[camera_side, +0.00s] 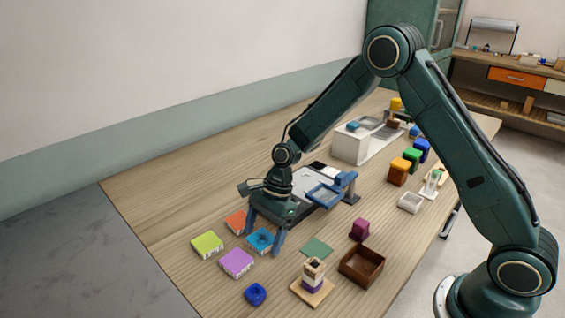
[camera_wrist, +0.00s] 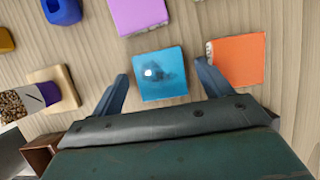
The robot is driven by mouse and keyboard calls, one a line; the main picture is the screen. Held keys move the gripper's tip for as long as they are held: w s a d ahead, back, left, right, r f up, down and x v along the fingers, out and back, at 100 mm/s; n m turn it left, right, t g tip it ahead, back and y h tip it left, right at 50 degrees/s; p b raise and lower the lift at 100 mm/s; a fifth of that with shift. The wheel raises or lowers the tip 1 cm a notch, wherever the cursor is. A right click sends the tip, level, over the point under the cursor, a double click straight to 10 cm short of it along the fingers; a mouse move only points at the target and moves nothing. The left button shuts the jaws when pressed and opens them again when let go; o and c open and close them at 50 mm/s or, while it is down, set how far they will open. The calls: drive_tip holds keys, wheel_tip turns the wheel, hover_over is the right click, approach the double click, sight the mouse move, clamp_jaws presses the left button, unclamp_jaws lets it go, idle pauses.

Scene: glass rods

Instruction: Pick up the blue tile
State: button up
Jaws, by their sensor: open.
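The blue tile (camera_side: 261,240) lies flat on the wooden table, among an orange, a lime and a purple tile. In the wrist view the blue tile (camera_wrist: 160,73) is square, with a dark mark and a bright spot on its top. My gripper (camera_side: 263,236) is open above it, pointing down, with one finger on either side of the tile. In the wrist view the two fingertips of my gripper (camera_wrist: 161,70) flank its lower part, and nothing is between them but the tile. I cannot tell the exact height of the fingertips above the table.
The orange tile (camera_wrist: 238,60) lies close beside the right finger. The purple tile (camera_side: 236,263) and lime tile (camera_side: 207,245) are nearby. A blue ring-like object (camera_side: 255,294), a stacked post on a wooden base (camera_side: 325,292) and a brown box (camera_side: 345,270) stand toward the front.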

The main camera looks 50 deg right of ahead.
sight(264, 237)
drive_tip(key=c, duration=1.1)
drive_tip(key=shift+c, duration=0.2)
drive_tip(key=shift+r, duration=0.2)
wheel_tip(264, 237, up, 20)
drive_tip(key=shift+f, duration=0.15)
